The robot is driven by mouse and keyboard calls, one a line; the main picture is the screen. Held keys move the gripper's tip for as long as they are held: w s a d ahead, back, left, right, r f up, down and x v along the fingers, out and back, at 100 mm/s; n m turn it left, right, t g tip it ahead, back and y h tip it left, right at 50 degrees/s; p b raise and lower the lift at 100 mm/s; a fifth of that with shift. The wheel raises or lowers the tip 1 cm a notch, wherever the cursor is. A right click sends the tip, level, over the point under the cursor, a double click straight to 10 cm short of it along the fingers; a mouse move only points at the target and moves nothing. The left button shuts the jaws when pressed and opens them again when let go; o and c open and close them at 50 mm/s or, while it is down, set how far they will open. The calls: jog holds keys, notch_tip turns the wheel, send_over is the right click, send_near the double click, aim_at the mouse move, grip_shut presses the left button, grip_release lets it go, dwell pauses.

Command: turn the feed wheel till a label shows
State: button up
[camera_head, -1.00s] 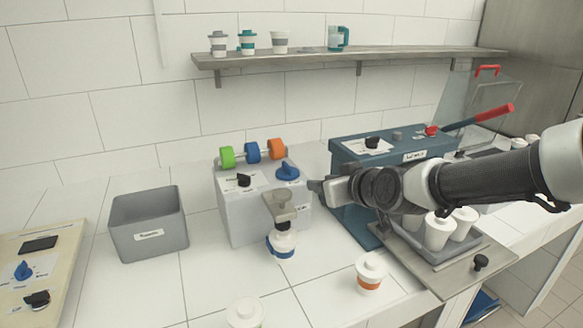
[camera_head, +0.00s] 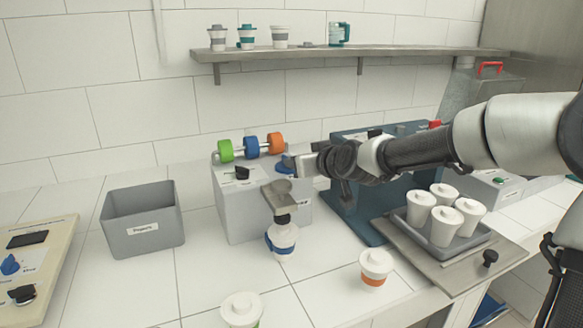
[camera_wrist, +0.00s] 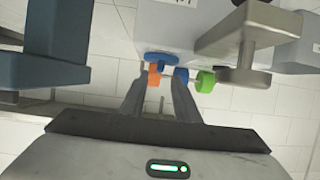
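The white labelling machine (camera_head: 240,205) stands mid-counter. A blue knob (camera_head: 284,167), which I take for the feed wheel, sits on its top right, partly hidden by my gripper (camera_head: 292,162). The blue knob also shows in the wrist view (camera_wrist: 162,60), just beyond the fingertips. My gripper (camera_wrist: 157,82) has its two fingers apart with nothing held between them. I cannot tell whether a finger touches the knob. A white cup with a blue band (camera_head: 283,240) stands below the machine's grey head (camera_head: 279,197). I see no label at the head.
Green (camera_head: 225,150), blue (camera_head: 251,147) and orange (camera_head: 275,143) rolls sit on a rod behind the knob. A black knob (camera_head: 242,172) is to its left. A blue machine (camera_head: 345,205) stands close at right. A grey bin (camera_head: 143,222) stands left.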

jog(key=x, duration=0.5)
jog(key=shift+w+a+f+b, duration=0.1)
jog(key=shift+w+f+b, duration=0.1)
jog(key=shift+w+b, duration=0.15)
grip_shut()
